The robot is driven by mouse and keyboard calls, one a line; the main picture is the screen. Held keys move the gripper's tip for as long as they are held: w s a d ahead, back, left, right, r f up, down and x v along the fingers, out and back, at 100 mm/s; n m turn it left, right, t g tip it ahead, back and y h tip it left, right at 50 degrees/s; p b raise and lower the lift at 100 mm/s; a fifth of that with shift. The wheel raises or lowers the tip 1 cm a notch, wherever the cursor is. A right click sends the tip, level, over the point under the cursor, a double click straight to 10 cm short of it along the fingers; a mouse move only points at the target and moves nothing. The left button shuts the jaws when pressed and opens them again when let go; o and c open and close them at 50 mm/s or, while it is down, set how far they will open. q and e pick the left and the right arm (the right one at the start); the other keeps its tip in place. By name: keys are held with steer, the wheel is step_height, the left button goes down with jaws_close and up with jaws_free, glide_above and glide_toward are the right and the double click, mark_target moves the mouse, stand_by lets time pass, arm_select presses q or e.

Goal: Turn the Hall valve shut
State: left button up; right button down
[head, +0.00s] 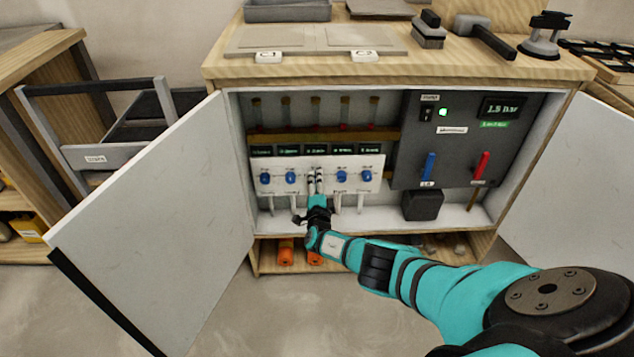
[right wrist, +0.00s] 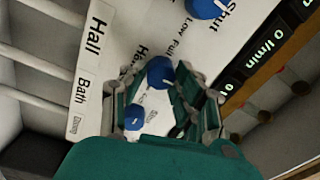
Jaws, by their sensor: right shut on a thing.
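A white panel (head: 253,187) in the open cabinet carries a row of blue valve knobs, such as the leftmost knob (head: 265,178). My right gripper (head: 316,180) reaches in and covers the middle valve. In the right wrist view its fingers (right wrist: 157,76) are shut on a blue valve knob (right wrist: 160,72) with a white mark. Another blue knob (right wrist: 135,117) shows between the fingers, closer to the palm. A Hall label (right wrist: 95,35) and a Bath label (right wrist: 80,90) show beside the valves. Which label belongs to the held knob is hard to tell. My left gripper is out of view.
Neighbouring knobs, such as the fourth knob (head: 340,176), sit close to my right gripper. A grey unit (head: 408,150) with a blue lever (head: 429,166) and a red lever (head: 480,166) is at the right. The left door (head: 165,225) stands open.

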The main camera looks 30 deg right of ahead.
steer(key=shift+d, duration=0.1)
steer(key=c, duration=1)
jaws_free()
steer(key=shift+s, duration=0.1)
steer(key=v, duration=1.2)
steer(key=shift+f, duration=0.1)
